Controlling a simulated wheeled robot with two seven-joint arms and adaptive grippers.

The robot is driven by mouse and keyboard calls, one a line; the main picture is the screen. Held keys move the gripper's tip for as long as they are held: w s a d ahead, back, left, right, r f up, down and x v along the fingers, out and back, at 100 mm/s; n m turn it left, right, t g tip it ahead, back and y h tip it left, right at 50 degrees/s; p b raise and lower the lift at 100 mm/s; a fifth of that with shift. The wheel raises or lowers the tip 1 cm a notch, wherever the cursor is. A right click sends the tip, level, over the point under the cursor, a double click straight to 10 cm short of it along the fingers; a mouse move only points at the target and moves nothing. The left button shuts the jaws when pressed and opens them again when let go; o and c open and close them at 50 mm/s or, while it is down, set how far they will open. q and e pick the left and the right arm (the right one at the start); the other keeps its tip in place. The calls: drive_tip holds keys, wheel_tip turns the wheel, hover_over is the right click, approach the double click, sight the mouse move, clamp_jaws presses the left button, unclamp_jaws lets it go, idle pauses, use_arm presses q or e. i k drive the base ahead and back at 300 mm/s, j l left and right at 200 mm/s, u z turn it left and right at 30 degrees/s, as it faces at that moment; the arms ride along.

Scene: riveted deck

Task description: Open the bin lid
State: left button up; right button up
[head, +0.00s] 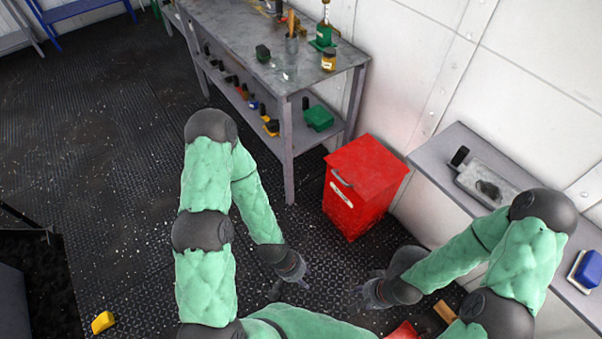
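The red bin (350,209) stands on the dark deck between the workbench and the right-hand counter. Its red lid (368,166) lies flat on top and looks closed. A grey handle (342,179) shows at the front, near the lid's edge, above a pale label. My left gripper (303,284) is low in front of the bin, to its left, apart from it. My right gripper (357,291) is in front of the bin, also apart from it. Both grippers are small and dark against the deck, so I cannot tell their finger opening.
A counter (434,155) runs along the right wall. A yellow object (103,322) lies on the deck. The deck at left is largely clear.

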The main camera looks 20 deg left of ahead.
sight(367, 167)
drive_tip(key=l+u, duration=0.1)
drive_tip(key=u, duration=0.15)
drive_tip(key=i+j+z, duration=0.35)
drive_tip(key=j, duration=0.3)
drive_tip(key=i+j+z, duration=0.2)
drive_tip(key=j, duration=0.15)
drive_tip(key=i+j+z, duration=0.15)
drive_tip(key=j, duration=0.2)
drive_tip(key=i+j+z, duration=0.2)
drive_tip(key=j, duration=0.2)
drive_tip(key=k, duration=0.05)
